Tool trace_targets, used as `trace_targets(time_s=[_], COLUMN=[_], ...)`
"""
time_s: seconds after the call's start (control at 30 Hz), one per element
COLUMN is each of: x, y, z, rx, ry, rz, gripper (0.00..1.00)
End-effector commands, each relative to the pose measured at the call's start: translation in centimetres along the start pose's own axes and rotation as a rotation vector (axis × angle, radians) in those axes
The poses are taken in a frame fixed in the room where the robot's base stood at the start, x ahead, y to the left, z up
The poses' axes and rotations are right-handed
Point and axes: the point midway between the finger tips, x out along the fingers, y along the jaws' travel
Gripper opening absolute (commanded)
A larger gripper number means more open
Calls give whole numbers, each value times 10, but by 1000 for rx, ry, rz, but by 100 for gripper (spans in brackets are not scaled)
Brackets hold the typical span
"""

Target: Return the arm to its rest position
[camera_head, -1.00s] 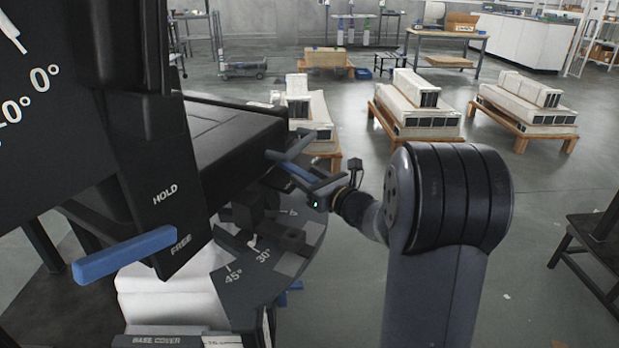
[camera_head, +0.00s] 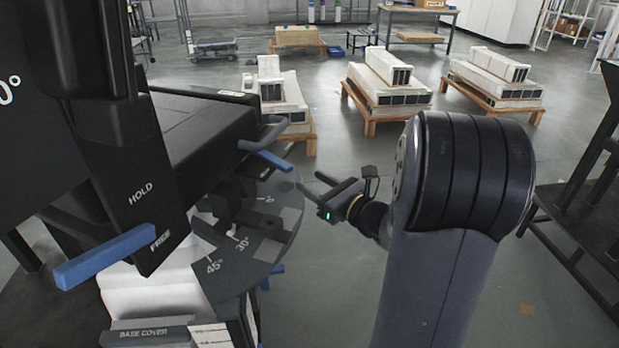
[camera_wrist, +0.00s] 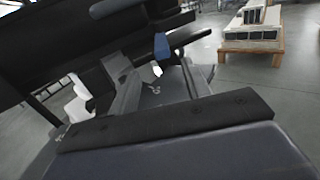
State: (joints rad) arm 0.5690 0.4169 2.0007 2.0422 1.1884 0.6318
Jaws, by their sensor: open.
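My gripper (camera_head: 318,188) is near the middle of the head view, at the end of my arm. Its fingers point left toward the black machine (camera_head: 205,125), and it is open and empty. A gap of floor shows between the fingers and the blue lever (camera_head: 273,159) on the machine's near right corner. The machine and its blue lever (camera_wrist: 161,46) also show in the wrist view. A second blue handle (camera_head: 105,256) sticks out at the lower left, by the HOLD and FREE markings.
A round angle scale (camera_head: 262,240) sits under the machine. Pallets with pale blocks (camera_head: 390,80) stand on the floor behind. A dark stand (camera_head: 590,190) is at the right. Open floor lies between it and the machine.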

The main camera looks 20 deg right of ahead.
Motion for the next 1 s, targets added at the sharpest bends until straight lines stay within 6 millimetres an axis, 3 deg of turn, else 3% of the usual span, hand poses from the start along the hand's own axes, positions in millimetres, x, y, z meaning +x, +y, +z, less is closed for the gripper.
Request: trace_targets(time_s=[0.63,0.77,1.0], x=[6,21,68], y=[0,1,1], z=[0,-2,-3], rx=[-1,-2,-2], ry=[-1,-1,-2], rz=[2,4,5], gripper=[46,46,46])
